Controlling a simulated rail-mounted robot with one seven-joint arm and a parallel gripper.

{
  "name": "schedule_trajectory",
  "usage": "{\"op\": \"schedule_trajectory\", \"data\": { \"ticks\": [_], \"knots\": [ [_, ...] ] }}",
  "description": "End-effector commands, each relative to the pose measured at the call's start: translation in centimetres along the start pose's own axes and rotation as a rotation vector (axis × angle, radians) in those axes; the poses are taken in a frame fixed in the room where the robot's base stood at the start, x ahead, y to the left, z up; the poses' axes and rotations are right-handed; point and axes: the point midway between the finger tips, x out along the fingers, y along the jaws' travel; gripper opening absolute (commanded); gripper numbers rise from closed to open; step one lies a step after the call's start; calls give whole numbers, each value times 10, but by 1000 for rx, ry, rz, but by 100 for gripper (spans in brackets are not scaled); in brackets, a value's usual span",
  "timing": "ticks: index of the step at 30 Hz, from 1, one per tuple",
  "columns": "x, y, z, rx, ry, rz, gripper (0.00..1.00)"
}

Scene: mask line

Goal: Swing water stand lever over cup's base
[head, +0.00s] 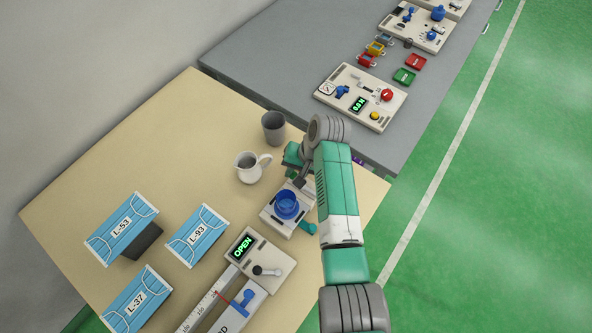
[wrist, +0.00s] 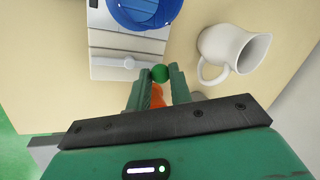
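The water stand is a pale block (head: 272,218) on the beige table, bearing a round blue cup (head: 287,204). In the wrist view the blue cup (wrist: 150,12) shows at the top, cut off by the frame edge, above the stand plate (wrist: 112,40). A short light lever (wrist: 128,63) runs along the plate's near edge to a green ball knob (wrist: 160,73), to the side of the cup. My gripper (wrist: 161,75) has its fingertips on either side of the knob, seemingly touching it. In the head view my gripper (head: 293,156) is partly hidden by my arm.
A white jug (head: 248,168) stands close beside my gripper; it also shows in the wrist view (wrist: 235,48). A dark grey cup (head: 273,126) is behind it. A panel reading OPEN (head: 262,262) is in front. Mask boxes (head: 198,236) lie at left. A grey bench (head: 262,62) adjoins.

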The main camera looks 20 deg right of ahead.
Motion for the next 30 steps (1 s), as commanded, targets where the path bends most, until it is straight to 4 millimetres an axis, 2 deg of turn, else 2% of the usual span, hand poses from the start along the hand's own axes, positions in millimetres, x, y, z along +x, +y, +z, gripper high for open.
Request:
{"op": "schedule_trajectory", "data": {
  "ticks": [1, 2, 14, 30],
  "knots": [
    [0, 0, 0, 0, 0, 0, 5],
    [0, 0, 0, 0, 0, 0, 0],
    [-4, -1, -1, 72, 26, -1, 0],
    [-8, 8, -9, 521, 184, -1, 0]
  ]
}}
